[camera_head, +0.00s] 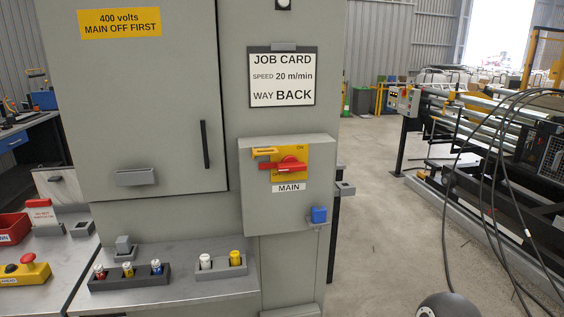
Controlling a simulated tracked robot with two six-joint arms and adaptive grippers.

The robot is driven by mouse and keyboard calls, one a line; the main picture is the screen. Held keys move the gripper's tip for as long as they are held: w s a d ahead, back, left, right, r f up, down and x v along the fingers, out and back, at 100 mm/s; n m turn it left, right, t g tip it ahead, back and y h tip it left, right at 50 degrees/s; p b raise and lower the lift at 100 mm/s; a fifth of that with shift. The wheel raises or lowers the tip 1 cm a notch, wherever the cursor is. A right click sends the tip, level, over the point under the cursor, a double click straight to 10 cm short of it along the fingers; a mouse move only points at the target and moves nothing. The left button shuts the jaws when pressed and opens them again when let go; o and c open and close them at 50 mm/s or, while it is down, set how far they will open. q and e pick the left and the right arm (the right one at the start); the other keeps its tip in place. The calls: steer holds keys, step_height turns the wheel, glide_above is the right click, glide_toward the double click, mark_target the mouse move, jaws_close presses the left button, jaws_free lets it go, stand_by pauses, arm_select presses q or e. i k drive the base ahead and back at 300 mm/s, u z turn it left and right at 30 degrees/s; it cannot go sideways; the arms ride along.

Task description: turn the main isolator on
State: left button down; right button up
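The main isolator (289,167) is a red rotary handle on a yellow plate, on the front of a grey box (258,205) labelled MAIN. The red handle lies roughly horizontal. The word ON is at the plate's top right. A small yellow-orange piece (264,152) sits at the plate's upper left; I cannot tell what it is. A blue block-like object, perhaps a padlock (319,214), sits at the box's lower right. Neither of my grippers is in view.
A grey cabinet door (130,90) with a black handle (205,144) is left of the box. Below, a metal shelf (205,288) bears holders with coloured-top pieces. A red button (28,258) is at far left. Open floor (385,215) lies right, with black cables beyond.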

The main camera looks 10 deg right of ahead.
mark_target(290, 164)
steer(key=i, duration=0.85)
steer(key=z, duration=0.05)
